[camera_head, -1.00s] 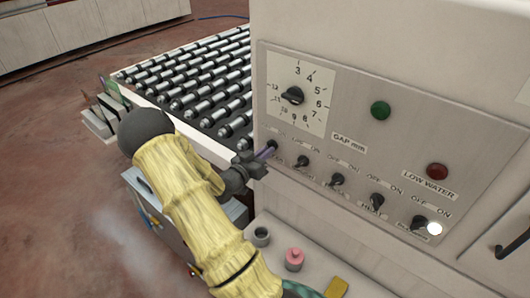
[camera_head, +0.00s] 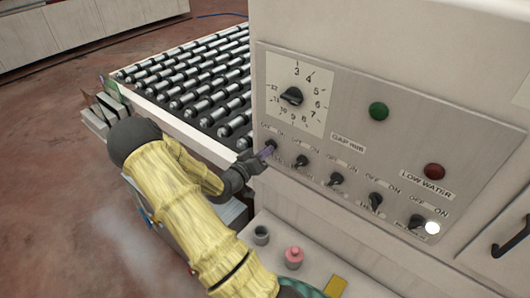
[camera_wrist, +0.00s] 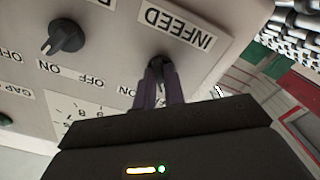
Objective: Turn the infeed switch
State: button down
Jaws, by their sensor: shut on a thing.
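The infeed switch (camera_wrist: 157,62) is a dark knob on the grey control panel (camera_head: 400,130), beside the INFEED label (camera_wrist: 176,27) in the wrist view. My gripper (camera_wrist: 158,82) is shut on this knob, with a purple finger on each side of it. In the head view my gripper (camera_head: 264,154) reaches the leftmost switch of the lower row, and the fingers hide most of that knob. The knob's exact pointing direction is hard to tell.
More switches (camera_head: 336,180) stand in a row to the right, close to my fingers. The gap dial (camera_head: 291,96) is above. A roller conveyor (camera_head: 190,90) lies to the left.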

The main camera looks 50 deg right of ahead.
jog(key=shift+w, duration=0.1)
jog(key=c, duration=1.5)
grip_release()
jog(key=a+b, duration=0.1)
jog(key=a, duration=0.4)
jog(key=s+a+b, duration=0.1)
jog(key=a+b, duration=0.1)
jog(key=a, duration=0.4)
jog(key=a+b, duration=0.1)
jog(key=a, duration=0.5)
jog(key=shift+s+a+b, duration=0.25)
jog(key=shift+s+b, duration=0.05)
jog(key=shift+b, duration=0.05)
jog(key=shift+w, duration=0.1)
